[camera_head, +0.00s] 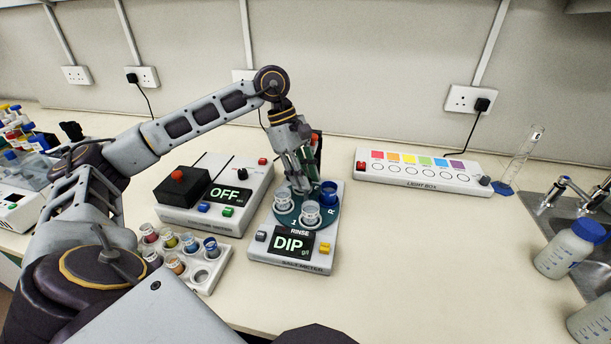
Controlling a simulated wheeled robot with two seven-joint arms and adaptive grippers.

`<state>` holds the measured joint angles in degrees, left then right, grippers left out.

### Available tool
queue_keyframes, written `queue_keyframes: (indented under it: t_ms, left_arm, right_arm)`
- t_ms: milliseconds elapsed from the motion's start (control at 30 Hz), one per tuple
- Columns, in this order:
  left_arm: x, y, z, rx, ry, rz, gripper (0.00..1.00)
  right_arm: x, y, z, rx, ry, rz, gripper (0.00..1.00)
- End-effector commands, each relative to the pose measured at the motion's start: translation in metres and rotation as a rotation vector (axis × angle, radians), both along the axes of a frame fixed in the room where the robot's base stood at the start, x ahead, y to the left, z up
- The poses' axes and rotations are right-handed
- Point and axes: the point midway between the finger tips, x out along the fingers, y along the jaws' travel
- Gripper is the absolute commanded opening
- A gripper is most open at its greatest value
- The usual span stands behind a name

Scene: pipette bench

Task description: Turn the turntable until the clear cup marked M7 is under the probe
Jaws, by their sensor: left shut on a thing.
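The dark green turntable (298,222) sits on the white device with a DIP display (293,243). It carries two clear cups, one at the left (284,203) and one at the front (311,214), and a blue cup (328,194) at the right. I cannot read M7 on any cup. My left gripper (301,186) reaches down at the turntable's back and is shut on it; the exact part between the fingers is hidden. A dark upright post (317,150) behind the gripper may carry the probe, whose tip I cannot make out. My right gripper is not in view.
A light box (424,172) and a tall cylinder (518,160) are at the right, near the sink.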

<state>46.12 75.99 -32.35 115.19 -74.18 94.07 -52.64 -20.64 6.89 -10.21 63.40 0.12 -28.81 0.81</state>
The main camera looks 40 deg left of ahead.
Motion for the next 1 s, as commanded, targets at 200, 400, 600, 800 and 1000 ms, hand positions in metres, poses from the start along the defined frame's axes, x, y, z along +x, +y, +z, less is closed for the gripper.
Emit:
queue_keyframes:
  t_ms: [200, 400, 600, 800, 1000]
  left_arm:
    - [0.0, 0.001, 0.0, 0.002, 0.0, 0.002, 0.0]
    - [0.0, 0.0, 0.0, 0.001, -0.001, 0.001, 0.47]
    - [0.0, 0.0, 0.0, 0.0, -0.001, 0.001, 0.47]
    - [0.0, 0.001, 0.002, 0.0, -0.001, 0.001, 0.47]
    - [0.001, 0.005, 0.013, 0.0, -0.002, 0.002, 0.47]
  right_arm:
    - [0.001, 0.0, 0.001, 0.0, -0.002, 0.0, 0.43]
    - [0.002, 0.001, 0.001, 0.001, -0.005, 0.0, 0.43]
    - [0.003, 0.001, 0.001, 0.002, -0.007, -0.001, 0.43]
    - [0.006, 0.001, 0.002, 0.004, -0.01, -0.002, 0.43]
    - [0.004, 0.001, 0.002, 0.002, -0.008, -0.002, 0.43]
